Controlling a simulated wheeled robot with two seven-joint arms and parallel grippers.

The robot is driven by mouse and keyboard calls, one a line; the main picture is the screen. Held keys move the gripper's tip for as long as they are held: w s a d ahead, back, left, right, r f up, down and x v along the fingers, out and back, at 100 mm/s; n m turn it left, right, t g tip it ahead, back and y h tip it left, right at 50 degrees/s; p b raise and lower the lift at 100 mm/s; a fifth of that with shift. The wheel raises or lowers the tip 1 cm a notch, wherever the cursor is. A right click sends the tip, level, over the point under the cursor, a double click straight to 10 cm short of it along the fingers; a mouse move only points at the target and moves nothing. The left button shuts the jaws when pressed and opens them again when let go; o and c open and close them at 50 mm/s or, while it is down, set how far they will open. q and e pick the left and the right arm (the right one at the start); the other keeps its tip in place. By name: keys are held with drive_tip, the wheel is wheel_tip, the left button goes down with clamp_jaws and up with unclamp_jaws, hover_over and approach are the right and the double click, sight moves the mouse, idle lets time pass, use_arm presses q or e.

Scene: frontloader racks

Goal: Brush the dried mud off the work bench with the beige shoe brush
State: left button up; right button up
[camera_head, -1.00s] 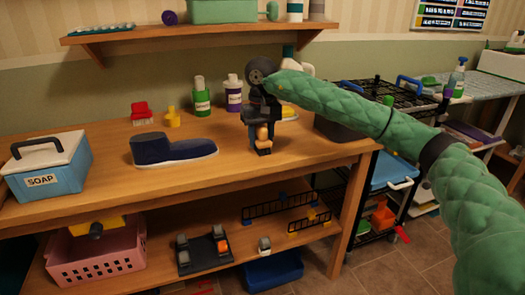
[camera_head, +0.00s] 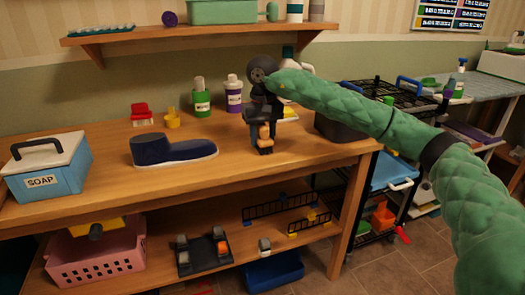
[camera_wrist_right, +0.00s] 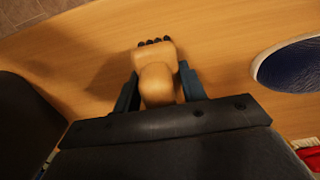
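The beige shoe brush (camera_head: 265,134) is in my right gripper (camera_head: 262,128), at the right part of the work bench (camera_head: 110,200). In the right wrist view the brush (camera_wrist_right: 157,82) sits between the two fingers, which press on its sides. Its dark bristle tips show at its far end, at or just above the wooden top; I cannot tell if they touch. No dried mud can be made out on the bench in either view; my gripper and arm hide part of the top. My left gripper is not in view.
A navy shoe (camera_head: 170,150) lies left of the brush, and a blue soap box (camera_head: 45,172) stands at the left end. Green (camera_head: 201,98) and purple (camera_head: 234,95) bottles stand behind. A dark bin (camera_head: 338,128) is at the right end. The front middle is clear.

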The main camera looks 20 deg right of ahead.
sight(262, 124)
clamp_jaws()
drive_tip(key=shift+r+p, duration=1.2)
drive_tip(key=shift+r, duration=1.6)
